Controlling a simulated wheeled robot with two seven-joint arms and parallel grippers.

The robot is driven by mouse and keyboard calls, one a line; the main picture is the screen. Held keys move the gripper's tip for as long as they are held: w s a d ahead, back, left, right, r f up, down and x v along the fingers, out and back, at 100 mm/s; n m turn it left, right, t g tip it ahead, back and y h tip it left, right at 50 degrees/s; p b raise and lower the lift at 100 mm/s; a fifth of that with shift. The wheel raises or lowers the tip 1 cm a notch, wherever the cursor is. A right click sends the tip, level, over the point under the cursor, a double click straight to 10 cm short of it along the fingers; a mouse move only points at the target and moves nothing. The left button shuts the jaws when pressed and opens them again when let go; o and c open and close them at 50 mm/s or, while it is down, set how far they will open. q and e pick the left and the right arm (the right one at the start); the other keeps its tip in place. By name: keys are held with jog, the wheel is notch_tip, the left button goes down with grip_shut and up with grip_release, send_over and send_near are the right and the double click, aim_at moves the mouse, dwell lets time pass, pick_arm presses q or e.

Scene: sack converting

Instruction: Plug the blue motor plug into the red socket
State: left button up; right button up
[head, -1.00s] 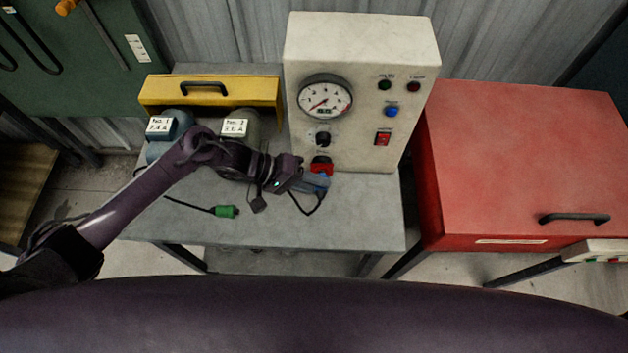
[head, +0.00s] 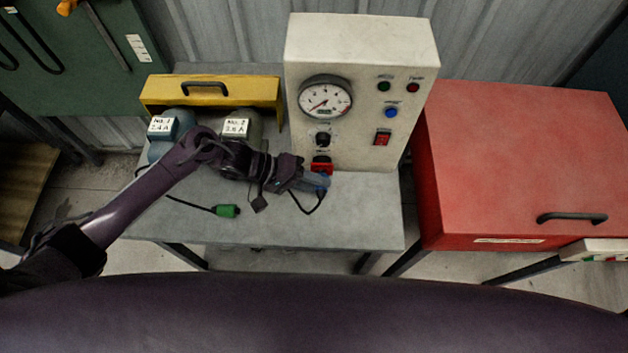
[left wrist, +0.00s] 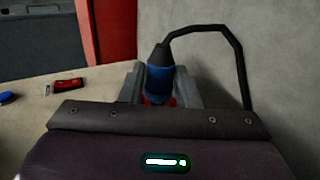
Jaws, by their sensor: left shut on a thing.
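The blue plug (left wrist: 160,82), with its black cable looping off to the right, is between my left gripper's fingers in the left wrist view. My left gripper (head: 316,182) is shut on it, close in front of the panel in the head view. The red socket (head: 321,164) is low on the cream panel, right at the fingertips and partly hidden. A bit of red also shows just below the plug in the left wrist view (left wrist: 150,101). I cannot tell whether the plug is seated in the socket. My right gripper is out of view.
The cream panel (head: 360,60) carries a gauge, knobs, buttons and a red switch (head: 382,137). A green plug (head: 228,211) lies on the grey bench (head: 360,225). Two labelled motors stand by the yellow case (head: 210,93). A red cabinet (head: 520,160) stands to the right.

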pick_arm(q)
jog(key=shift+w, duration=0.6)
jog(key=shift+w+r, duration=0.1)
dwell(0.5)
jog(key=shift+s+p, duration=0.25)
jog(key=shift+p, duration=0.1)
jog(key=shift+s, duration=0.4)
jog(key=shift+p, duration=1.05)
dwell(1.1)
jog(key=shift+w+b, duration=0.45)
jog(key=shift+w, duration=0.25)
dwell(0.5)
